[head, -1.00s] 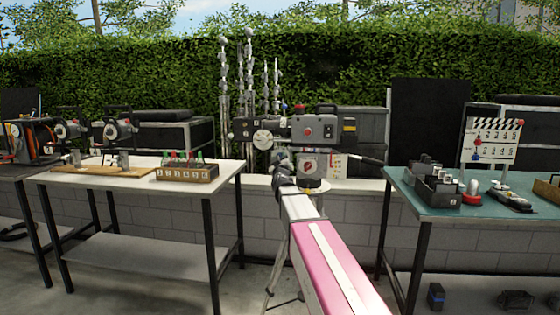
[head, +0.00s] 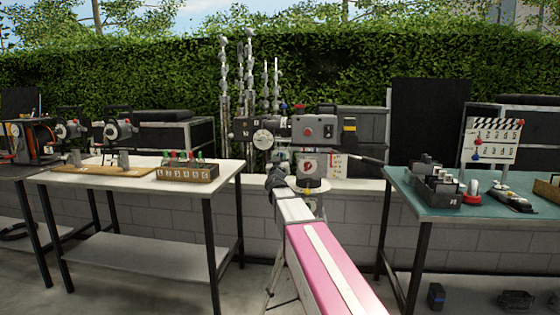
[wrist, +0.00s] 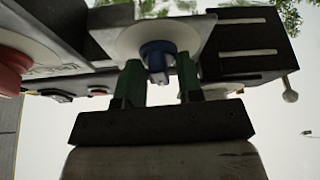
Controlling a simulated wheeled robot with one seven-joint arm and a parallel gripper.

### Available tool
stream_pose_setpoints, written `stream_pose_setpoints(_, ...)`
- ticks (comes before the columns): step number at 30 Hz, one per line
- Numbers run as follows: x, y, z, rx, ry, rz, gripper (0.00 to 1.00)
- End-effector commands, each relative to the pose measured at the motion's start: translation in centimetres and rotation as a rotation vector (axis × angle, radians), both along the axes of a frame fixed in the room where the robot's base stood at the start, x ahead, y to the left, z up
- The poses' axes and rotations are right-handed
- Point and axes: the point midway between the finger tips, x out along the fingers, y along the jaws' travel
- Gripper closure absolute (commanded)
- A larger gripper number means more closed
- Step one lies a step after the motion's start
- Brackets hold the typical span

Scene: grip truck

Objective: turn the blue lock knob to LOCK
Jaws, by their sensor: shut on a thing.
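I cannot read any LOCK mark, nor tell how far the knob is turned. In the head view the film camera (head: 315,128) stands on its tripod mount, with my arm reaching to its lower left side. The knob and my fingertips cannot be made out there.
A white table (head: 110,185) with a crate of several bottles (head: 185,173) stands at left. A teal table (head: 450,208) with a black tray and a clapperboard (head: 490,140) stands at right. The camera's handle (head: 358,158) sticks out to the right.

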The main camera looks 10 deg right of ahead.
Motion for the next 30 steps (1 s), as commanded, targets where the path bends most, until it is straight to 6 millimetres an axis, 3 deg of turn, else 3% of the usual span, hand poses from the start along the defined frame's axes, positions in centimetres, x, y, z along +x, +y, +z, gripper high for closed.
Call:
stream_pose_setpoints(15, 0.09, 0.22, -0.04, 0.432, -0.139, 0.001, 0.90)
stream_pose_setpoints(30, 0.04, 0.29, 0.01, 0.622, -0.201, 0.000, 0.90)
